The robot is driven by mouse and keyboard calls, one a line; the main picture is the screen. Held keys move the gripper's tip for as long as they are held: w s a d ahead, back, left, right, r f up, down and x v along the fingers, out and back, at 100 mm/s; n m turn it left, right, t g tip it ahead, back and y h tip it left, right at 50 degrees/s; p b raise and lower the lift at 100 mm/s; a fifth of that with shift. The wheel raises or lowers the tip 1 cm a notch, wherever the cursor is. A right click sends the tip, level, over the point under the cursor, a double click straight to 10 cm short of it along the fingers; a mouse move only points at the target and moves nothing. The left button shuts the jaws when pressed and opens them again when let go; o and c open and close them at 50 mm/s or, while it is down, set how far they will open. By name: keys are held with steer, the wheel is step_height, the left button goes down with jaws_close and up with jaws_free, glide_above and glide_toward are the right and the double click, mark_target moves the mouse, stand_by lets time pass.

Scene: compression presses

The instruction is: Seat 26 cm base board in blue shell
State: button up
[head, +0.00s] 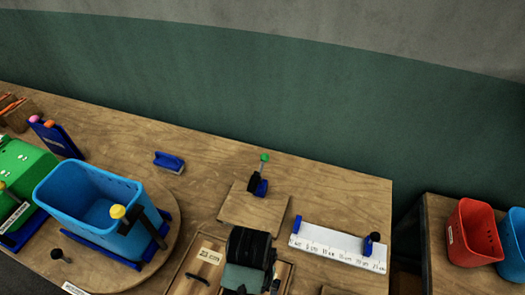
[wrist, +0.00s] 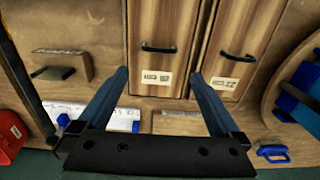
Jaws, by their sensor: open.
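The blue shell (head: 75,195), an open tub, stands on a round wooden turntable at the left in the head view, with a yellow-knobbed lever in front. Two wooden boards with black handles and white labels lie on the table in the wrist view: a middle board (wrist: 160,20) and a right board (wrist: 232,30). I cannot read their sizes, so I cannot tell which is 26 cm. My gripper (wrist: 160,75) is open and empty, its fingers apart on either side of the middle board's label. In the head view my gripper partly covers the boards (head: 186,275).
A white ruler strip (head: 340,250) with blue stops lies right of my gripper. A green-knobbed clamp (head: 259,183) stands on a square board behind it. A blue bracket (head: 168,162) lies at the back. Red (head: 475,233) and blue (head: 513,245) bins stand on another table, right.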

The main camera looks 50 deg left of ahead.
step_height(320, 180, down, 6)
steer(key=shift+r, duration=0.2)
steer(key=shift+s+d+f+p, duration=0.1)
steer(key=shift+s+f+p, duration=0.15)
steer(key=shift+f+p, duration=0.15)
steer(key=f, duration=0.2)
steer(key=f+p, duration=0.1)
steer(key=shift+s+d+f, duration=0.15)
steer(key=shift+d+f, duration=0.05)
steer(key=shift+d, duration=0.05)
steer(key=shift+f, duration=0.6)
steer(key=shift+c, duration=0.2)
steer(key=c, duration=1.2)
steer(key=shift+o, duration=0.2)
